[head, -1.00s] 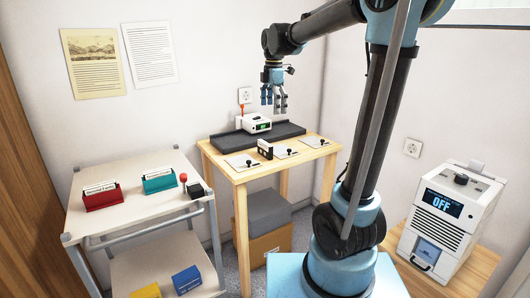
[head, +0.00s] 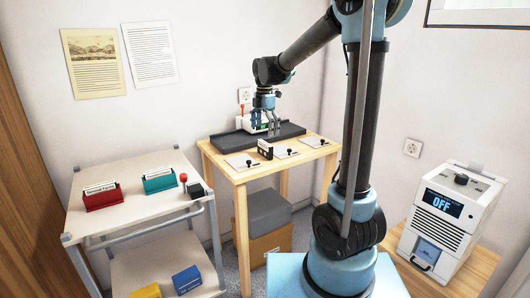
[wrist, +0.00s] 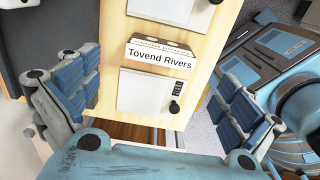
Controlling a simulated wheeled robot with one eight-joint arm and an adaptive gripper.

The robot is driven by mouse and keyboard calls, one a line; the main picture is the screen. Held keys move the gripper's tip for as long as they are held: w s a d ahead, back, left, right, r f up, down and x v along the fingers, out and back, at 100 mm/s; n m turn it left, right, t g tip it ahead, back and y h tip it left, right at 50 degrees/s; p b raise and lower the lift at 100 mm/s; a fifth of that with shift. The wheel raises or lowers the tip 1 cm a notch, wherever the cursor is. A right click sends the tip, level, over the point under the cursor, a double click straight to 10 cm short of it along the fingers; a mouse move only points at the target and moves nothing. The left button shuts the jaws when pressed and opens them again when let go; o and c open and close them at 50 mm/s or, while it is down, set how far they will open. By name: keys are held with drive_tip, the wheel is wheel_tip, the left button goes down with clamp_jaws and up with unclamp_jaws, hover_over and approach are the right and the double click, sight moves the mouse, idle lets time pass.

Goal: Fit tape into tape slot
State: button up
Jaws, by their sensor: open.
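The tape (head: 265,149), a small dark and white block, stands on the wooden table between flat white plates. In the wrist view the tape (wrist: 160,58) shows a white face with the words "Tovend Rivers" and lies ahead between the spread fingers, not touched by them. My gripper (head: 266,128) is open and empty above the back of the table; its two blue-grey fingers (wrist: 155,88) stand wide apart. A white device (head: 245,122) behind the gripper is partly hidden by it. I cannot tell which opening is the tape slot.
The wooden table (head: 240,177) carries a dark raised strip (head: 225,141) at the back and plates with black knobs. A cart (head: 130,212) with a red holder (head: 102,197) and a teal holder (head: 160,181) stands left. A white machine reading OFF (head: 447,220) stands right.

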sight(265, 142)
drive_tip(key=shift+w+d+f, duration=0.1)
drive_tip(key=shift+f, duration=3.3)
drive_tip(key=shift+c, duration=0.2)
drive_tip(key=c, duration=1.1)
drive_tip(key=shift+c, duration=0.2)
